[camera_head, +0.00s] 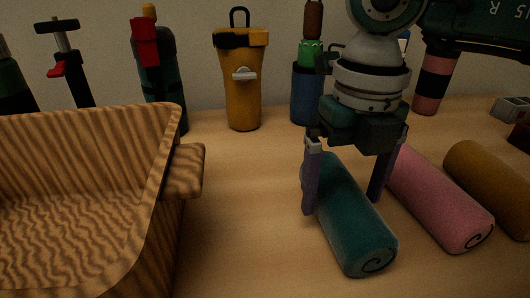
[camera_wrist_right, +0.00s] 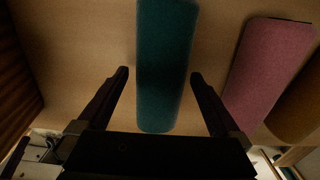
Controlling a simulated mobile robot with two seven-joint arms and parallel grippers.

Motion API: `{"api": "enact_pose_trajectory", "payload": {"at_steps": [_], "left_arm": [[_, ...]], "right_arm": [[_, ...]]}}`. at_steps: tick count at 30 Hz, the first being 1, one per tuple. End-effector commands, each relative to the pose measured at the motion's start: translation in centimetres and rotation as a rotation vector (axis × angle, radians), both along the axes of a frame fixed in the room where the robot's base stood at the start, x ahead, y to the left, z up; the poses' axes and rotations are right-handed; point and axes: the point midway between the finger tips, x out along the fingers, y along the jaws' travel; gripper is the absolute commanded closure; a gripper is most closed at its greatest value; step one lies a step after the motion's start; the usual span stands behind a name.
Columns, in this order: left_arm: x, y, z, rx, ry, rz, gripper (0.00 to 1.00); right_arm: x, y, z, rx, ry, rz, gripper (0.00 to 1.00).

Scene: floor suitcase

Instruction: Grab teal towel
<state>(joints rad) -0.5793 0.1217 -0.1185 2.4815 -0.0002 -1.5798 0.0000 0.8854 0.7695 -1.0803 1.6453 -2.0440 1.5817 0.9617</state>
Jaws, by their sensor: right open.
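The teal towel (camera_head: 352,222) is a rolled cylinder lying on the wooden surface in the head view, right of centre. My right gripper (camera_head: 344,202) is above it, pointing down, with one finger on each side of the roll. Its fingers are open and apart. In the right wrist view the teal towel (camera_wrist_right: 165,65) lies between the open fingers of the right gripper (camera_wrist_right: 159,73), with a gap on each side. Part of the towel's far end is hidden behind the gripper in the head view. My left gripper is not in view.
A pink rolled towel (camera_head: 440,200) lies just right of the teal one, and a brown rolled towel (camera_head: 492,185) lies beyond it. A striped wooden box (camera_head: 160,215) with a handle stands at left. Several bottles, including a yellow one (camera_head: 240,90), line the back.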

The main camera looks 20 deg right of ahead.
Motion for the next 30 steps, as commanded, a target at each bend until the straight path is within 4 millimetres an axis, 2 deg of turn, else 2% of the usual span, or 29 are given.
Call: {"api": "enact_pose_trajectory", "payload": {"at_steps": [8, 30], "left_arm": [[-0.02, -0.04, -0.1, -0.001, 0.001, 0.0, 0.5], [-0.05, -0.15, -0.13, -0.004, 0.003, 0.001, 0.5]], "right_arm": [[-0.01, 0.01, -0.5, 0.001, 0.0, 0.0, 0.0], [0.0, 0.01, -0.44, 0.001, 0.0, 0.0, 0.82]]}}
